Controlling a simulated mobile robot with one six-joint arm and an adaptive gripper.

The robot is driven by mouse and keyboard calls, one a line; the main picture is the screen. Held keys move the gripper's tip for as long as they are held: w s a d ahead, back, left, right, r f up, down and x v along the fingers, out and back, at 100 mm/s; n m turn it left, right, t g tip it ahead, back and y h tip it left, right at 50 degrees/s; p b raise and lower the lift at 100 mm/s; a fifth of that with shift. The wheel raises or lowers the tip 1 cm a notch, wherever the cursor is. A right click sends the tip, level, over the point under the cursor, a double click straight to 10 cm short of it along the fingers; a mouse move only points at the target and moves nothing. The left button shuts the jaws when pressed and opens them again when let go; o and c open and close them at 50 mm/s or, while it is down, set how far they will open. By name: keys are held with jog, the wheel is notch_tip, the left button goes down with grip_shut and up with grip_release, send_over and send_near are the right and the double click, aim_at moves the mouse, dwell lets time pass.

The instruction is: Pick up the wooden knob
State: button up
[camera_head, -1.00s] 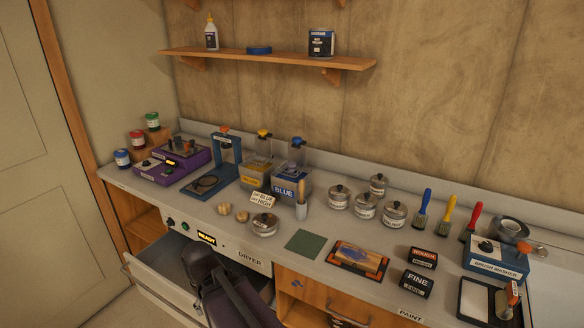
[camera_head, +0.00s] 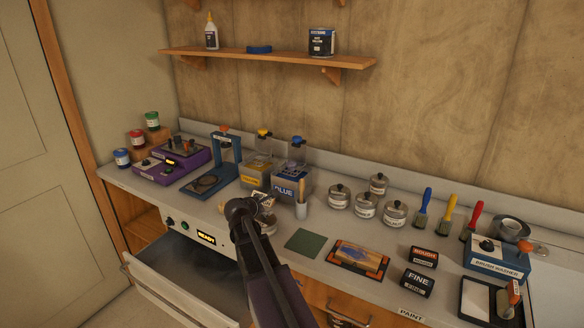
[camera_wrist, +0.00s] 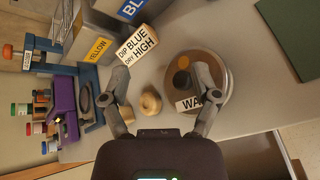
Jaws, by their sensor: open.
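A round, pale wooden knob (camera_wrist: 150,102) sits on the grey counter in the wrist view, between the two fingers of my gripper (camera_wrist: 160,80) and nearer the left one. The fingers are spread wide and hold nothing. The right finger overlaps the lidded jar labelled "WA..." (camera_wrist: 222,98) in this view. Another pale round piece shows partly behind the left finger. In the head view, my gripper (camera_head: 262,203) is over the counter and the arm hides the knob.
A "DIP BLUE DRY HIGH" sign (camera_wrist: 137,44) stands just beyond the knob, before the yellow (camera_wrist: 96,44) and blue (camera_head: 290,186) containers. A green mat (camera_head: 305,243) lies to the right. A drawer (camera_head: 165,285) is open below.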

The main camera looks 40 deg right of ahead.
aim_at(290, 166)
jog(key=w+d+r+n+t+h, duration=0.1)
jog(key=w+d+r+n, duration=0.1)
jog(key=d+n, duration=0.3)
jog(key=w+d+r+n+t+h, duration=0.2)
jog(key=w+d+r+n, duration=0.1)
jog(key=d+n, duration=0.1)
jog(key=shift+d+r+n, duration=0.4)
jog(key=shift+d, duration=0.25)
jog(key=shift+d, duration=0.1)
jog(key=shift+b+x, duration=0.8)
jog(key=shift+x, duration=3.4)
jog(key=shift+f+b+x, duration=0.15)
jog(key=shift+b+x, duration=0.15)
jog(key=shift+x, duration=1)
jog(key=shift+f+b+x, duration=0.1)
jog(key=shift+b+x, duration=0.15)
jog(key=shift+x, duration=1.05)
